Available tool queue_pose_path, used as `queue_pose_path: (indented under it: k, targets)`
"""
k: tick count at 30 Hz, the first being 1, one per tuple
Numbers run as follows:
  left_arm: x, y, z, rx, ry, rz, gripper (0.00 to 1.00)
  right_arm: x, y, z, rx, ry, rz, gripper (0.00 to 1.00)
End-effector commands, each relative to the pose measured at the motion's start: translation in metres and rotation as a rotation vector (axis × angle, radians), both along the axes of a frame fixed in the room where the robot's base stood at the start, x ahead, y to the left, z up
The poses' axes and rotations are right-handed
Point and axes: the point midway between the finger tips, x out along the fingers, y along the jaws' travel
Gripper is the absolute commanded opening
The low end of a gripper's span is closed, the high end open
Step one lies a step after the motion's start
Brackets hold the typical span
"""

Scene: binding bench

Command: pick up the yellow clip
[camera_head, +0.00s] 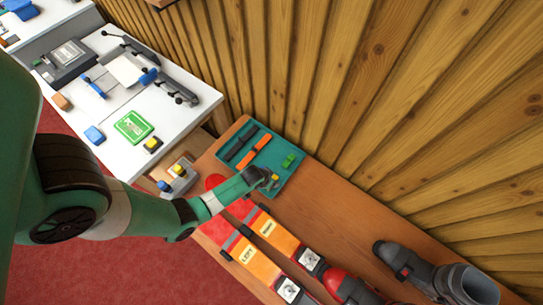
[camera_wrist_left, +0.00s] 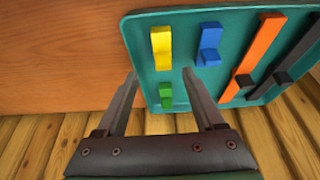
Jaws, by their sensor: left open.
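The yellow clip (camera_wrist_left: 161,48) lies in the teal tray (camera_wrist_left: 142,60), near the tray's left edge in the left wrist view. My left gripper (camera_wrist_left: 160,76) is open and empty. Its fingertips point toward the tray, and the yellow clip appears beyond the gap between them. In the head view, my left gripper (camera_head: 266,181) reaches over the tray's near corner and hides part of it. My right gripper is not in view.
The tray also holds a blue clip (camera_wrist_left: 208,45), a green clip (camera_wrist_left: 166,95), an orange piece (camera_wrist_left: 259,50) and black pieces. A wooden wall (camera_head: 380,90) rises behind.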

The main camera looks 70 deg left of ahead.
Motion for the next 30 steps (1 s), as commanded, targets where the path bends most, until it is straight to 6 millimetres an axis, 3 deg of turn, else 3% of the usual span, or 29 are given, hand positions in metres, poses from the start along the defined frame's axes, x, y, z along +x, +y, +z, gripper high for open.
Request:
queue_pose_path:
  k: [10,18,30]
  targets:
    - [0.008,0.012,-0.048,0.001,-0.001,0.0,0.7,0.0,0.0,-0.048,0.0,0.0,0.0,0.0]
    - [0.011,0.014,-0.047,0.0,0.0,0.0,0.7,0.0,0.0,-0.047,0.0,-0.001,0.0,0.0]
    - [0.011,0.014,-0.047,0.0,0.0,0.0,0.0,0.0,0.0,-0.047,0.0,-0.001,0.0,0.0]
